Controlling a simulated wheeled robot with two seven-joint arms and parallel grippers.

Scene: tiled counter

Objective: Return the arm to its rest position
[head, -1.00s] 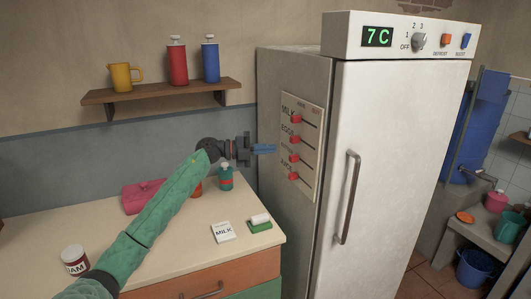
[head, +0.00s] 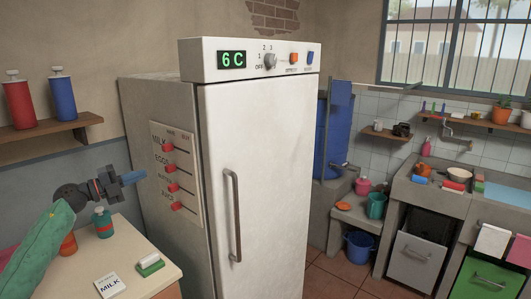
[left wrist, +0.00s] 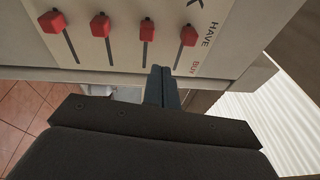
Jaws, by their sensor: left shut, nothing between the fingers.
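My left arm in its green sleeve comes in from the left in the head view. My left gripper (head: 133,178) is shut and empty, its blue fingertips pointing at the fridge's left side. It is in front of the list board (head: 176,175) with red sliders, and I cannot tell in the head view whether it touches. In the left wrist view the shut fingers (left wrist: 162,82) lie below the board (left wrist: 130,35), whose red sliders sit in a row. My right gripper is not in view.
The white fridge (head: 262,150) reads 6 C. The counter (head: 140,285) holds a milk card (head: 109,286), a green sponge (head: 150,265) and a teal bottle (head: 103,222). A shelf (head: 45,132) holds red and blue bottles. A sink (head: 434,195) stands at the right.

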